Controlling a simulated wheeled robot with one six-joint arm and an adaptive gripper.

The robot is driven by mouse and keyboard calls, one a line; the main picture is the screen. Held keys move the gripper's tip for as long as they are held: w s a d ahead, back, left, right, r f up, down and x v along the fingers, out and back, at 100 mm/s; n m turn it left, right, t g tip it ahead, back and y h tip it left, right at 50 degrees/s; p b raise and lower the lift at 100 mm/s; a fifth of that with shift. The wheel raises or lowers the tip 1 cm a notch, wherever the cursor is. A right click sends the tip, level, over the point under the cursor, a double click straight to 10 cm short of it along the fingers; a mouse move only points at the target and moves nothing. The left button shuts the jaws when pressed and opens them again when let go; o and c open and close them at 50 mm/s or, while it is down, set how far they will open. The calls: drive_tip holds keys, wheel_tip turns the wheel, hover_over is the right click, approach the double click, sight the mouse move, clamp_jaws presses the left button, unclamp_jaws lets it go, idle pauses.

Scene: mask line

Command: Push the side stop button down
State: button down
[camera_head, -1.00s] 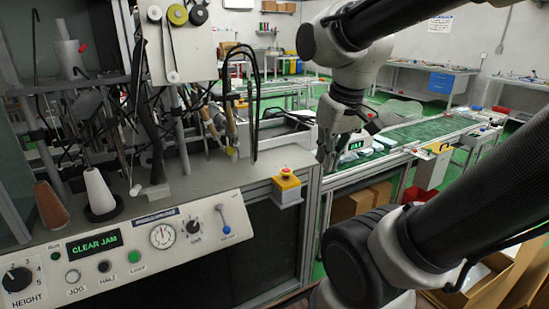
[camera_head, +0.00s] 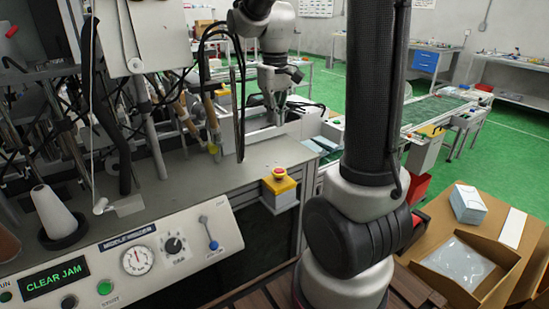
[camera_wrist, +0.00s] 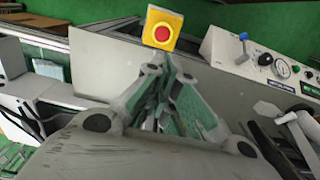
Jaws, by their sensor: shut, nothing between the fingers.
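The side stop button is a red mushroom cap (camera_head: 280,170) on a yellow box (camera_head: 281,185), fixed at the right front corner of the machine. In the wrist view the red cap (camera_wrist: 162,34) shows at top centre, beyond the fingertips. My gripper (camera_head: 275,112) is at the far side of the machine's deck, behind the button in the head view and apart from it. In the wrist view my gripper (camera_wrist: 168,75) has its fingers together and empty, pointing toward the yellow box. The fingertips are small and partly hidden in the head view.
The control panel (camera_head: 190,245) reads "CLEAR JAM" and carries a gauge, knobs and a blue-tipped lever (camera_head: 213,244). Open cardboard boxes (camera_head: 500,290) lie at the right. The deck before the button is bare.

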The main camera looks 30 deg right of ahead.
sight(276, 169)
drive_tip(key=shift+f, duration=0.15)
wheel_tip(276, 169, down, 14)
drive_tip(key=shift+s+r, duration=0.1)
idle(0.4)
drive_tip(key=shift+f, duration=0.7)
drive_tip(key=shift+s+f, duration=0.3)
drive_tip(key=shift+s, duration=0.05)
drive_tip(key=shift+a, duration=0.1)
drive_tip(key=shift+w+r, duration=0.2)
drive_tip(key=shift+r, duration=0.1)
wheel_tip(276, 169, up, 14)
drive_tip(key=shift+w+r, duration=0.15)
drive_tip(key=shift+w, duration=0.1)
